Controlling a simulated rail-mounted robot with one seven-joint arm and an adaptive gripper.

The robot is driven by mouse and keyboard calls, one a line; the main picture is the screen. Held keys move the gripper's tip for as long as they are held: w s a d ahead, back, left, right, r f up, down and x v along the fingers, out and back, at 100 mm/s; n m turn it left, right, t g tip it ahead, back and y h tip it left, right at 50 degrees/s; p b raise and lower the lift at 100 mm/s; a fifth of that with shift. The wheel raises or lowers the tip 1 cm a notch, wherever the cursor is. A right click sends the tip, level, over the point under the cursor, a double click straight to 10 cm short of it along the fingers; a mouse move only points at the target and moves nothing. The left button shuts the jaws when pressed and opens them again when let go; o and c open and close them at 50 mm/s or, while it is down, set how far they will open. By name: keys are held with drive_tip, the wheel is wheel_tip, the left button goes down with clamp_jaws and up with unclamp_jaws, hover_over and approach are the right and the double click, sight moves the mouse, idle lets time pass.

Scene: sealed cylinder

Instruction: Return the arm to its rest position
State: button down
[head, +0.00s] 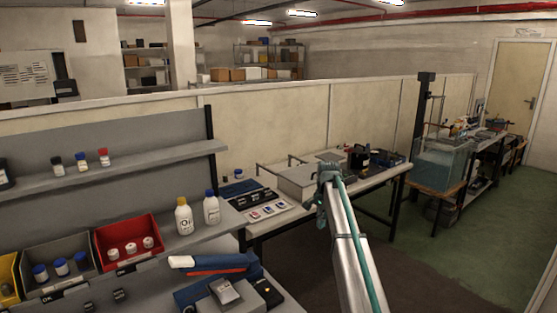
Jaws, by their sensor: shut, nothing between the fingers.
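My arm, silver with a green hose along it, reaches up from the bottom edge right of centre in the head view. At its far end is my gripper (328,170), small and partly hard to make out. It is shut and empty. It shows in front of the far bench and touches nothing that I can see.
A near bench on the left holds a red bin (127,240), a grey bin (60,264), two white bottles (184,216) and a blue device (215,265). A long bench (385,179) stands behind my arm. A water tank (443,166) is farther right. The floor (440,250) at right is clear.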

drive_tip(key=s+f+n+g, duration=0.1)
drive_tip(key=s+f+n, duration=0.3)
drive_tip(key=s+f, duration=1.35)
drive_tip(key=s+f+n+g, duration=0.1)
drive_tip(key=s+f+n, duration=0.3)
drive_tip(key=s+f, duration=1.35)
drive_tip(key=s+f+g, duration=0.2)
drive_tip(key=s+f, duration=0.3)
drive_tip(key=s, duration=0.7)
drive_tip(key=s+f+n+g, duration=0.1)
drive_tip(key=s+f, duration=0.4)
drive_tip(key=s, duration=0.8)
drive_tip(key=s+f+g, duration=0.2)
drive_tip(key=s+f, duration=0.3)
drive_tip(key=s, duration=0.7)
drive_tip(key=shift+s+f+n+g+h+b, duration=0.15)
drive_tip(key=shift+f+n+g+h+b, duration=0.15)
drive_tip(key=shift+f+n, duration=0.1)
